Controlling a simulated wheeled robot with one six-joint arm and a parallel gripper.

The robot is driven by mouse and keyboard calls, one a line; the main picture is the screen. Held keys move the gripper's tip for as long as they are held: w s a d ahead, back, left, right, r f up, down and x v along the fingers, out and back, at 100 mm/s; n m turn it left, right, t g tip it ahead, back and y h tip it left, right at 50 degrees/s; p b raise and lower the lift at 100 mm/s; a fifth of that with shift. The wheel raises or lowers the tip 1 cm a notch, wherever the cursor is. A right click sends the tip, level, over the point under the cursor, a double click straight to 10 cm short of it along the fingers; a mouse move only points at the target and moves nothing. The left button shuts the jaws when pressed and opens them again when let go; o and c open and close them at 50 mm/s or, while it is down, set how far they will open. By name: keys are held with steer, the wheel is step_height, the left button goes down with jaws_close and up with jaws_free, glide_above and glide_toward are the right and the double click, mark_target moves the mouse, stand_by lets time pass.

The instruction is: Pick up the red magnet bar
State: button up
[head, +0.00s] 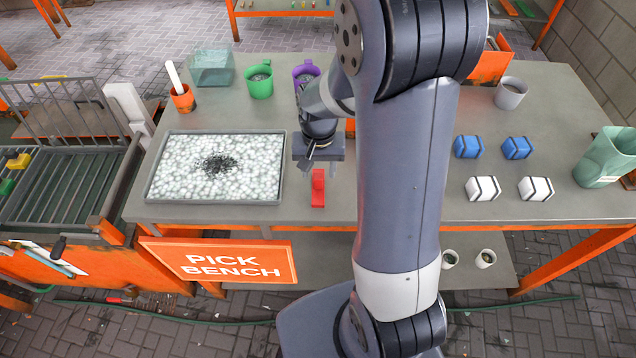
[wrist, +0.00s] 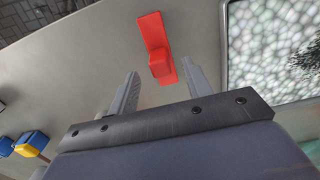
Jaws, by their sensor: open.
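The red magnet bar (head: 318,188) lies on the grey bench top, just right of the white-filled tray, near the front edge. It is a flat red strip with a raised red block on it. My gripper (head: 312,160) is over the bench, just behind the bar in the head view. In the wrist view my gripper (wrist: 162,78) has its two fingers apart with nothing between them.
The tray (head: 150,190) of pale pellets with a dark patch stands left of the bar. Green (head: 259,82) and purple (head: 306,72) cups stand behind. Blue (head: 468,147) and white (head: 483,189) blocks sit to the right. My arm hides the bench's middle.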

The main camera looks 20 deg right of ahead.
mark_target(318, 175)
steer(key=shift+f, duration=1.8)
jaws_close()
